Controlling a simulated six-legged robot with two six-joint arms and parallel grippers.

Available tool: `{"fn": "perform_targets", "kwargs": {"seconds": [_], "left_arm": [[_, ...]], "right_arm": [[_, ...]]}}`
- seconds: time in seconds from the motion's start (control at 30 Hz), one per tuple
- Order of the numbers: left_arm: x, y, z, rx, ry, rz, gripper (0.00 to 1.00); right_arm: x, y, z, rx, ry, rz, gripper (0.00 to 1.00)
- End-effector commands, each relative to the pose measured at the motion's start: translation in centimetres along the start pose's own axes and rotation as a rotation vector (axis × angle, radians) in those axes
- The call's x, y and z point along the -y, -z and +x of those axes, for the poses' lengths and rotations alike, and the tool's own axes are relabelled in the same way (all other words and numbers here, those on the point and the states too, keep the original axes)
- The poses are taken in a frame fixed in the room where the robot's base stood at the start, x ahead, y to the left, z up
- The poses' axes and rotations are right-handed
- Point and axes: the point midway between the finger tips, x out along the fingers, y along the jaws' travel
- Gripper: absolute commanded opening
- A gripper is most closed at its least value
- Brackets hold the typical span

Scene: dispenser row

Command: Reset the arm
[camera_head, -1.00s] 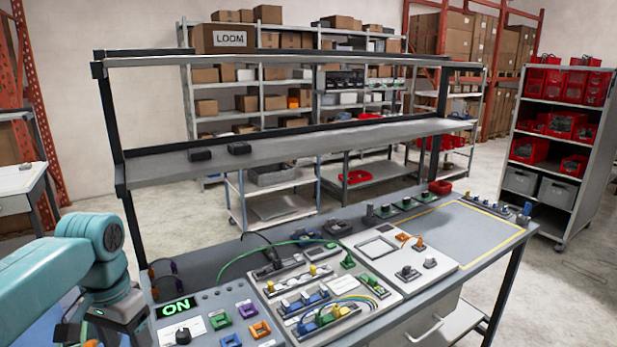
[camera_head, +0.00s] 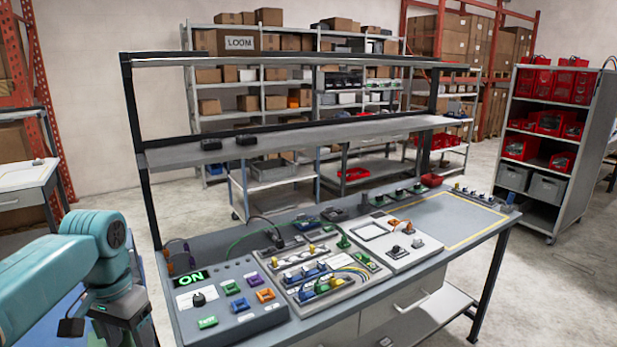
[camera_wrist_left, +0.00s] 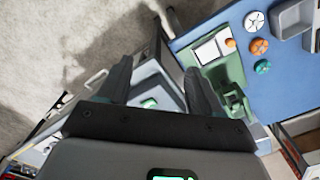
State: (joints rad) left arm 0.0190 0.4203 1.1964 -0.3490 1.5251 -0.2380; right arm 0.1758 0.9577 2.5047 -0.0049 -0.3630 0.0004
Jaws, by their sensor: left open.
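My left arm (camera_head: 60,262) is teal and comes in at the left edge of the head view, bent down in front of the bench's left end. Its gripper fingers cannot be made out there. In the left wrist view my left gripper (camera_wrist_left: 158,88) has two dark fingers spread apart. I see nothing held between them. A grey surface with a small green lit patch (camera_wrist_left: 148,102) shows behind the gap. My right gripper is in neither view.
The workbench (camera_head: 450,225) carries a control panel (camera_head: 235,300) with a green "ON" display and connector boards. A blue surface (camera_wrist_left: 270,95) with round knobs lies at right in the wrist view. A wheeled cart (camera_head: 555,150) stands right. Floor (camera_head: 560,300) is clear at lower right.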

Motion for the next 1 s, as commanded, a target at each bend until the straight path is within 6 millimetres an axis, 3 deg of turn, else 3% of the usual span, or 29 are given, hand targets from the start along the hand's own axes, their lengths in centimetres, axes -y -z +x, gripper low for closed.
{"fn": "perform_targets", "kwargs": {"seconds": [0.13, 0.47, 0.67, 0.83, 0.9, 1.0], "left_arm": [[0.0, 0.1, 0.0, 0.000, 0.000, 0.001, 0.65], [-2.8, 3.0, 9.3, -0.020, -0.065, 0.020, 0.65], [-6.1, 3.2, 16.9, -0.037, -0.132, 0.009, 0.65], [-11.3, 0.7, 26.6, -0.047, -0.231, -0.051, 0.65], [-14.3, -1.9, 31.0, -0.050, -0.279, -0.108, 0.65], [-18.1, -6.6, 35.8, -0.052, -0.329, -0.208, 0.65]], "right_arm": [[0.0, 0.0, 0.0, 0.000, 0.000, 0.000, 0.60], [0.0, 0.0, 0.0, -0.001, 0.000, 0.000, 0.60], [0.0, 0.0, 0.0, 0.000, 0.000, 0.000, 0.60], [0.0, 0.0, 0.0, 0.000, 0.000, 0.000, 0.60], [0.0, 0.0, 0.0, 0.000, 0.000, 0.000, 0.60], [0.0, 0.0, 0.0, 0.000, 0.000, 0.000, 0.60]]}}
